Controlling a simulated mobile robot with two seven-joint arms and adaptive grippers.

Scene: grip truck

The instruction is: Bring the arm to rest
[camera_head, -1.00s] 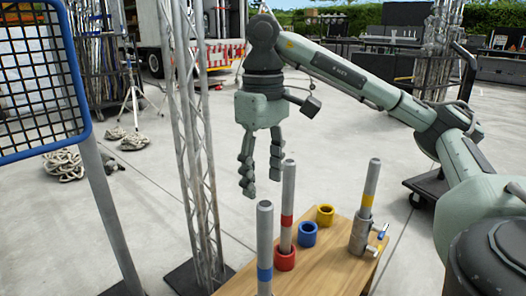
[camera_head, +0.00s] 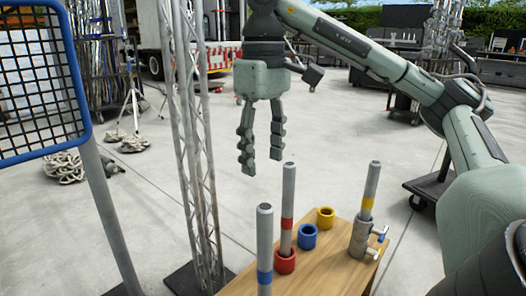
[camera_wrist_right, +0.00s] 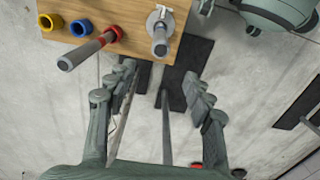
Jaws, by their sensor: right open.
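My right gripper (camera_head: 262,160) hangs with its fingers down and apart, empty, above and behind the wooden table; it also shows in the right wrist view (camera_wrist_right: 160,80) with nothing between its fingers. My right arm reaches in from the right. The left gripper is in neither view. On the table (camera_head: 325,275) stand a grey tube with a red band (camera_head: 288,205) in a red collar (camera_head: 286,262), a tube with a blue band (camera_head: 265,235), and a tube with a yellow band (camera_head: 371,185) in a grey clamp (camera_head: 359,240). All three tubes look upright.
An empty blue collar (camera_head: 308,237) and an empty yellow collar (camera_head: 326,217) sit on the table. A metal lattice tower (camera_head: 193,150) stands left of my right gripper. A blue-framed grid panel (camera_head: 40,80) is at far left. Open concrete floor lies behind the table.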

